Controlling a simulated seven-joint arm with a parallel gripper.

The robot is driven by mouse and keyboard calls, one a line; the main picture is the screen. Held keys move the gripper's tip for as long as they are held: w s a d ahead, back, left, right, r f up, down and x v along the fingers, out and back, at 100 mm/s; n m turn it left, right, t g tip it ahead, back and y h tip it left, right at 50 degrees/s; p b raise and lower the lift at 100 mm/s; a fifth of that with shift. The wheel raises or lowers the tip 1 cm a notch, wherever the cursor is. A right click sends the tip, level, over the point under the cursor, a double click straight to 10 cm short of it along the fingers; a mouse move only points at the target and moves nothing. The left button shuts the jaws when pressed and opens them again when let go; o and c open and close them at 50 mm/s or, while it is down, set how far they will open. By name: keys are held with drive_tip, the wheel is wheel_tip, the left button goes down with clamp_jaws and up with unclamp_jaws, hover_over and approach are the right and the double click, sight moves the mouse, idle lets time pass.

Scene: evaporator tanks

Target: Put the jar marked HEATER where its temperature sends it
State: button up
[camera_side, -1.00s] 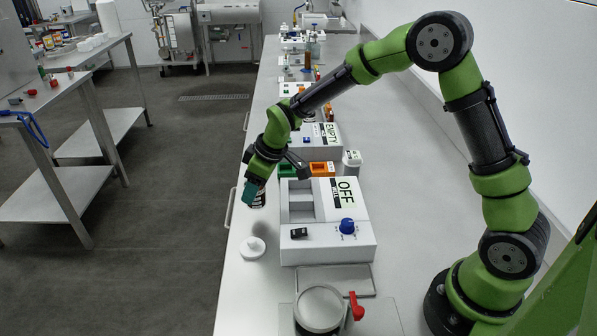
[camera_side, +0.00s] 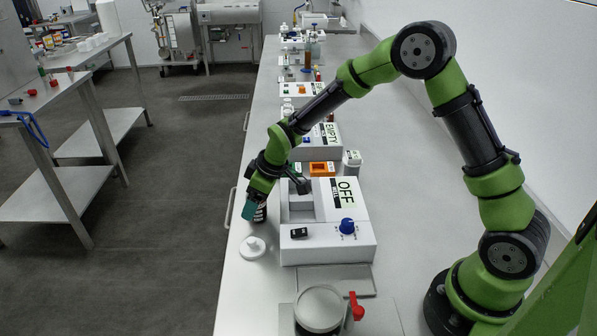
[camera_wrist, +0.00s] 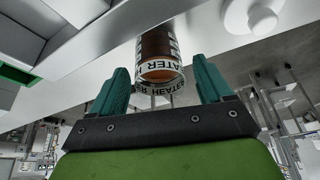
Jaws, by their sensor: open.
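The jar marked HEATER (camera_wrist: 160,60) is brown with a white label band and black lettering. In the wrist view it stands between the teal fingers of my gripper (camera_wrist: 165,88), with a gap on each side. In the side view the dark jar (camera_side: 260,213) is mostly hidden behind my gripper (camera_side: 249,207), which is open at the jar near the bench's left edge. A white device with a display reading OFF (camera_side: 348,190) and a blue knob stands just to the right. Its left part has open recesses. I cannot read any temperature.
A white round lid-like piece (camera_side: 253,247) lies in front of the jar. Behind the OFF device are an orange bin (camera_side: 322,168), a white bottle (camera_side: 352,160) and a device reading EMPTY (camera_side: 328,133). A round-topped vessel with a red handle (camera_side: 319,308) stands nearest. The right bench is clear.

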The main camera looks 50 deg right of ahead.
drive_tip(key=v, duration=1.7)
drive_tip(key=s+d+r+m+t, duration=0.1)
drive_tip(key=s+r+m, duration=0.2)
drive_tip(key=s, duration=0.7)
drive_tip(key=s+d+r+m+t, duration=0.1)
drive_tip(key=s+r+m+t, duration=0.1)
drive_tip(key=s+m, duration=0.4)
drive_tip(key=s, duration=0.4)
drive_tip(key=shift+s+r, duration=0.35)
drive_tip(key=shift+r, duration=0.05)
